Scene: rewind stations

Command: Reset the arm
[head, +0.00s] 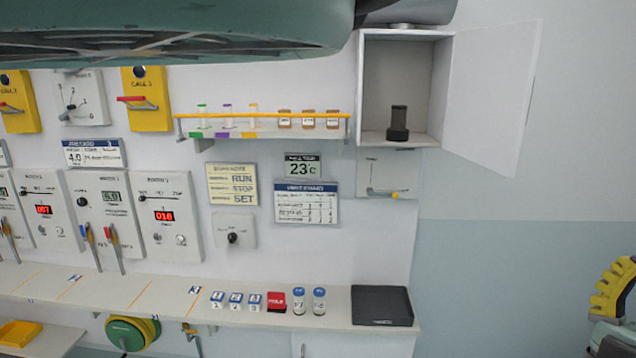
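A large teal-grey link of my arm (180,30) crosses the top left of the head view, close to the camera. It hides the upper part of the wall. A darker rounded part of it reaches to the top of the open cabinet in the picture.
An open white cabinet (447,95) holds a dark cylinder (398,122); its door (492,95) stands out to the right. A railed shelf (265,131) holds tubes and jars. The counter (140,292) bears small blocks, two vials and a black tray (382,306).

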